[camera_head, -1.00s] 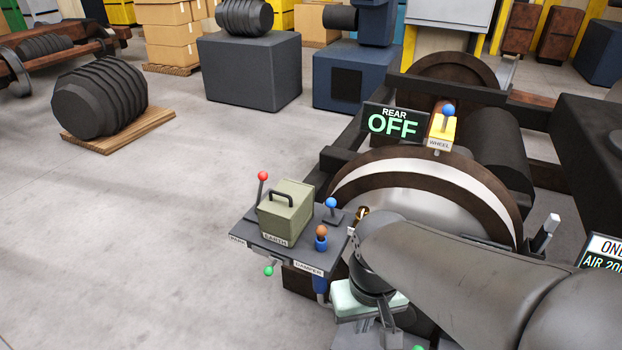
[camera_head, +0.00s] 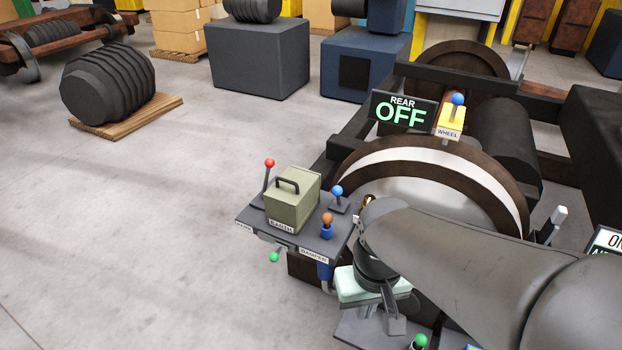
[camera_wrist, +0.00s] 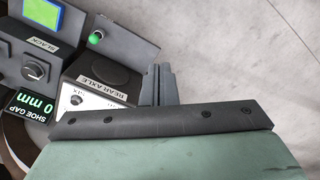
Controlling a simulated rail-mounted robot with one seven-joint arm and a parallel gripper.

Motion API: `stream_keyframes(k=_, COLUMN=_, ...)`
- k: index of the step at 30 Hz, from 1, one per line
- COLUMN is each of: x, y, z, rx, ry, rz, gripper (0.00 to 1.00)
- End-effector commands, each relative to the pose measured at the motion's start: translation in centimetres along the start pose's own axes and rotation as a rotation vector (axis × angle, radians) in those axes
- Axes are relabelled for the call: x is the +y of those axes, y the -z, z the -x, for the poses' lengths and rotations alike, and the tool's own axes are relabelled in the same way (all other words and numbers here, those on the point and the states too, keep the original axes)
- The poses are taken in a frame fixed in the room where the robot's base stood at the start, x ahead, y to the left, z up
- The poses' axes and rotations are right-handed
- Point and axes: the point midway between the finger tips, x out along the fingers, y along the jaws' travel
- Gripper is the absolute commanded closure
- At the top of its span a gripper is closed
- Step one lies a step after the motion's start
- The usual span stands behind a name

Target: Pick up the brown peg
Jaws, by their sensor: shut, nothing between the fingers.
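The brown peg (camera_head: 327,218) stands upright with its round top showing above a blue holder (camera_head: 326,232) on the right part of the small dark shelf (camera_head: 303,240). Its lower part is hidden in the holder. My gripper shows in the wrist view (camera_wrist: 158,84) with its two fingers together and nothing between them. In the head view my wrist, with a pale green cover, is below and right of the peg, apart from it. The peg is not in the wrist view.
A green EARTH box (camera_head: 293,200) with a handle stands left of the peg. A blue-knobbed lever (camera_head: 338,198) and a red-knobbed lever (camera_head: 268,176) rise nearby. A large wheel (camera_head: 440,195) is behind. Open floor lies to the left.

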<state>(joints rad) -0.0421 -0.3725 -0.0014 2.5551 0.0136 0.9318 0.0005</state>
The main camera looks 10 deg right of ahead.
Motion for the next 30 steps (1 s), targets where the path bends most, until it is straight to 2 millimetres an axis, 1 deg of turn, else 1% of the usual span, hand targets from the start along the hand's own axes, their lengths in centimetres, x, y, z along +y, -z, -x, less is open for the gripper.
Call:
stream_keyframes(k=3, x=0.0, y=0.0, z=0.0, rx=0.000, ry=0.000, rz=0.000, gripper=1.00)
stream_keyframes(k=4, x=0.0, y=0.0, z=0.0, rx=0.000, ry=0.000, rz=0.000, gripper=0.94)
stream_keyframes(k=5, x=0.0, y=0.0, z=0.0, rx=0.000, ry=0.000, rz=0.000, gripper=0.86)
stream_keyframes(k=6, x=0.0, y=0.0, z=0.0, rx=0.000, ry=0.000, rz=0.000, gripper=0.75)
stream_keyframes(k=8, x=0.0, y=0.0, z=0.0, rx=0.000, ry=0.000, rz=0.000, gripper=0.58)
stream_keyframes(k=9, x=0.0, y=0.0, z=0.0, rx=0.000, ry=0.000, rz=0.000, gripper=0.47)
stream_keyframes(k=10, x=0.0, y=0.0, z=0.0, rx=0.000, ry=0.000, rz=0.000, gripper=0.45)
stream_keyframes(k=17, x=0.0, y=0.0, z=0.0, rx=0.000, ry=0.000, rz=0.001, gripper=0.45)
stream_keyframes(k=20, x=0.1, y=1.1, z=0.2, rx=-0.002, ry=-0.008, rz=0.044, gripper=0.45)
stream_keyframes(k=23, x=0.2, y=4.6, z=1.0, rx=-0.012, ry=-0.031, rz=0.195, gripper=0.45)
stream_keyframes(k=26, x=0.2, y=10.4, z=1.7, rx=-0.033, ry=-0.056, rz=0.455, gripper=0.45)
stream_keyframes(k=27, x=0.2, y=13.1, z=1.9, rx=-0.043, ry=-0.062, rz=0.577, gripper=0.45)
stream_keyframes(k=29, x=0.2, y=17.2, z=1.9, rx=-0.057, ry=-0.065, rz=0.766, gripper=0.45)
stream_keyframes(k=30, x=0.2, y=19.8, z=1.8, rx=-0.066, ry=-0.063, rz=0.890, gripper=0.45)
